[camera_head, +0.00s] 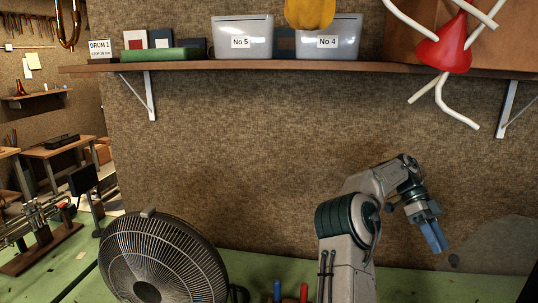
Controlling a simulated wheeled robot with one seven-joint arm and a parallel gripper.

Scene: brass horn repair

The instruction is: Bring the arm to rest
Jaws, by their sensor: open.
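My gripper (433,238) is at the right of the head view, at the end of my bent grey arm. It points down and slightly right, with blue fingers. It is open and nothing shows between its fingers. It hangs in front of the brown wall, above the green bench (262,265), and touches nothing that I can see. The gap between the fingers is hard to make out at this size.
A black fan (163,262) stands at the lower left. Two tool handles, blue and red (304,292), stick up left of my arm. A shelf (290,67) above carries bins No 5 (242,38) and No 4 (328,42). A red thing with white limbs (445,52) hangs upper right.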

